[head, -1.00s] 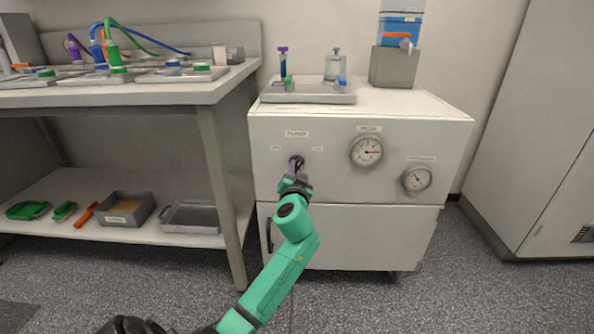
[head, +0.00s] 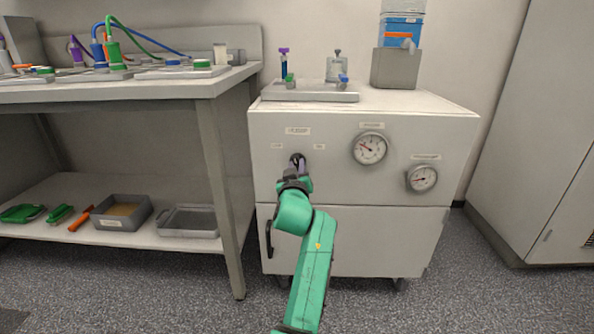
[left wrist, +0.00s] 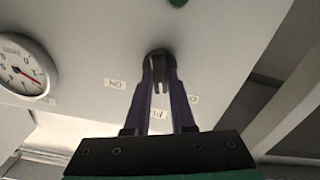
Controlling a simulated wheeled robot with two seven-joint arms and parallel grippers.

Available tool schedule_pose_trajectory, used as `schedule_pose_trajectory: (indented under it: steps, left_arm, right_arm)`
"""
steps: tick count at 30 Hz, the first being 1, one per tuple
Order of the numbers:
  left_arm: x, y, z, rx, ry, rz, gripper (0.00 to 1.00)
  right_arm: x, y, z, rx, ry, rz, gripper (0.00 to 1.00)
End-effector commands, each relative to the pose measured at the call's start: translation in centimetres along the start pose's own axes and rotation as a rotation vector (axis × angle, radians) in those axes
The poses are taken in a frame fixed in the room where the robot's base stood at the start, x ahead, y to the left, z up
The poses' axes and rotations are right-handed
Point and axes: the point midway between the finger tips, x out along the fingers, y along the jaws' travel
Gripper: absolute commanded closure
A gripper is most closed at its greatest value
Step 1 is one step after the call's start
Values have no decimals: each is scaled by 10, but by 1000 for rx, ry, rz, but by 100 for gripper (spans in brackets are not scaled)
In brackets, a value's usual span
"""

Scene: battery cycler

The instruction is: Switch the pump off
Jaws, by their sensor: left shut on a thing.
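The pump's dark round knob (head: 297,158) sits on the front of the white cabinet (head: 340,185), below the pump label (head: 298,131), with a small label on each side. My left gripper (head: 298,164) is shut on the knob, fingers on either side of its grip. The left wrist view, turned upside down, also shows the knob (left wrist: 160,60) between the fingertips (left wrist: 160,76). There the ON label (left wrist: 115,84) is on the left and another label (left wrist: 193,98), not clearly readable, on the right. The exact angle of the knob is hard to tell. My right gripper is not in view.
Two gauges, an upper one (head: 370,148) and a lower one (head: 422,178), sit right of the knob. The door handle (head: 269,238) is below left. A bench (head: 205,88) with trays stands left. Glassware stands on top of the cabinet.

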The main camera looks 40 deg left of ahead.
Motion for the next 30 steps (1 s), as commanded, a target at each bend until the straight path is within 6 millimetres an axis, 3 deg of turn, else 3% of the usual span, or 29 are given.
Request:
schedule_pose_trajectory:
  steps: [12,27,28,30]
  left_arm:
    - [0,-1,3,-192,-6,-3,100]
    - [0,-2,3,-215,-6,-3,100]
    - [0,-2,3,-214,-7,-3,74]
    - [0,-2,3,-214,-6,-3,48]
  right_arm:
    - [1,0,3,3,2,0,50]
    - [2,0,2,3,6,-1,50]
    - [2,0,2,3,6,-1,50]
    - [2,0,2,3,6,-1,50]
